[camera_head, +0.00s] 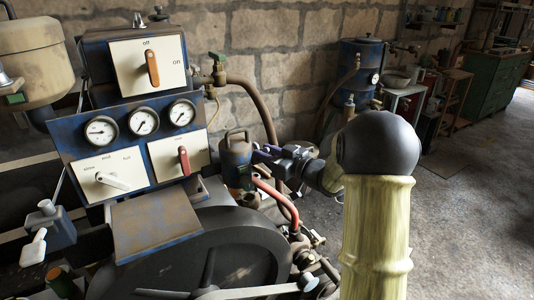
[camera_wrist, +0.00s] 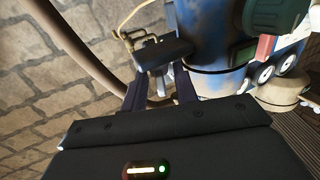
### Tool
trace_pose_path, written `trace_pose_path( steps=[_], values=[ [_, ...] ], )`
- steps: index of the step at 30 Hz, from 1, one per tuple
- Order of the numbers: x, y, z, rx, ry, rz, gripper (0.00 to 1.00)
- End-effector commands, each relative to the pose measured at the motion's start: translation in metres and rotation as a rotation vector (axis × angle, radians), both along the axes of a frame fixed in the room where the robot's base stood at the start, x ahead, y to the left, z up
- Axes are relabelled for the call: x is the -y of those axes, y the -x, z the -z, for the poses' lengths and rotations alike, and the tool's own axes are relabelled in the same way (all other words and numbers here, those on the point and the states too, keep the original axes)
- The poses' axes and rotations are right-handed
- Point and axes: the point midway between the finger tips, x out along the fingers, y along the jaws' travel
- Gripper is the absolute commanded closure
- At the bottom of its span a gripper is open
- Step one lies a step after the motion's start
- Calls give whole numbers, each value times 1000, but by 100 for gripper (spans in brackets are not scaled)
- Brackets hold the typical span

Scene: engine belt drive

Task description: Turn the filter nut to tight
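My gripper (camera_head: 262,153) reaches left toward a blue canister (camera_head: 236,163) with a loop handle, right of the control panel. In the wrist view my two dark fingers (camera_wrist: 160,88) stand apart, with a gap between them. A dark block (camera_wrist: 165,54) lies across their tips, beside the blue canister (camera_wrist: 210,35). I cannot tell whether the fingers touch this block. Pale metal parts show through the gap. No filter nut can be made out for certain; the block may be part of it. My forearm and the gripper body hide some of this area in the head view.
A panel with three gauges (camera_head: 143,122) and two levers stands left of the canister. Hoses (camera_head: 275,200) and a brown pipe (camera_head: 262,105) run close by my gripper. A dark flywheel cover (camera_head: 190,260) lies below. Open floor (camera_head: 470,220) is at the right.

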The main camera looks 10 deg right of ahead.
Motion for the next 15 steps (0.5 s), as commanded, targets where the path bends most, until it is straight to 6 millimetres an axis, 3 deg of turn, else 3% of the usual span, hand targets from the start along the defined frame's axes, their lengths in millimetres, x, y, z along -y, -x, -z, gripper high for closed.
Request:
trace_pose_path(
  steps=[2,6,15],
  values=[
    [0,0,0,0,0,0,73],
    [0,0,0,0,0,0,100],
    [-1,1,0,4,0,42,100]
  ],
)
